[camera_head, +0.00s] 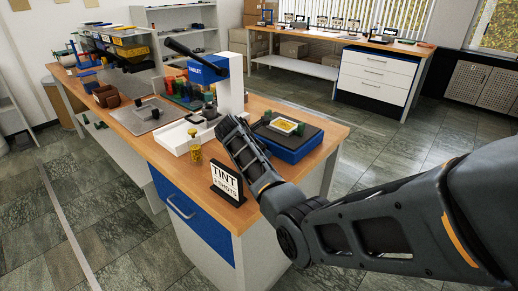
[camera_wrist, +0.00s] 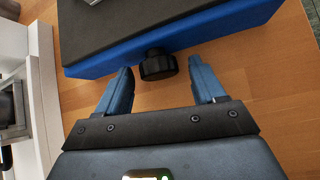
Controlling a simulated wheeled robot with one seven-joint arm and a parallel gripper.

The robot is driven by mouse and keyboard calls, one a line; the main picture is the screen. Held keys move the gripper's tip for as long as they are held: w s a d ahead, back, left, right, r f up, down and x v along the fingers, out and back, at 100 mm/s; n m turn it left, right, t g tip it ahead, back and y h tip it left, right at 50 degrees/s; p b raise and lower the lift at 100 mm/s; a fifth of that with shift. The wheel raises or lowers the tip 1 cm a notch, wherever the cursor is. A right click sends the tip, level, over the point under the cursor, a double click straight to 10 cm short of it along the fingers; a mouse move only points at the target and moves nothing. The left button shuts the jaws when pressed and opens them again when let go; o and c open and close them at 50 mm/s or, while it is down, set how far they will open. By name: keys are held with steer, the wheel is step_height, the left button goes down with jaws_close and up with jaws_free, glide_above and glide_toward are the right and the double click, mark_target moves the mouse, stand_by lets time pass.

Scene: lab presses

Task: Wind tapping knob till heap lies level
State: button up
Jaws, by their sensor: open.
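The tapping device is a blue block with a dark top (camera_head: 290,145), at the right end of the wooden bench. On it a pale square dish (camera_head: 298,129) holds a small yellow heap (camera_head: 284,126), too small to judge how level it is. In the wrist view, a black ribbed knob (camera_wrist: 158,64) sticks out of the blue side of the device (camera_wrist: 220,32). My gripper (camera_wrist: 162,86) is open, with one blue finger on each side of the knob's near end and visible gaps. It seems not to touch the knob. In the head view the knob is hidden.
A blue and white press (camera_head: 232,80) stands left of the device, with a white tray (camera_head: 180,137) below. A yellow bottle (camera_head: 195,146) and a black-framed TINT sign (camera_head: 227,183) stand near the bench's front edge. Bare wood shows around the knob.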

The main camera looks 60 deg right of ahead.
steer(key=shift+v, duration=3.95)
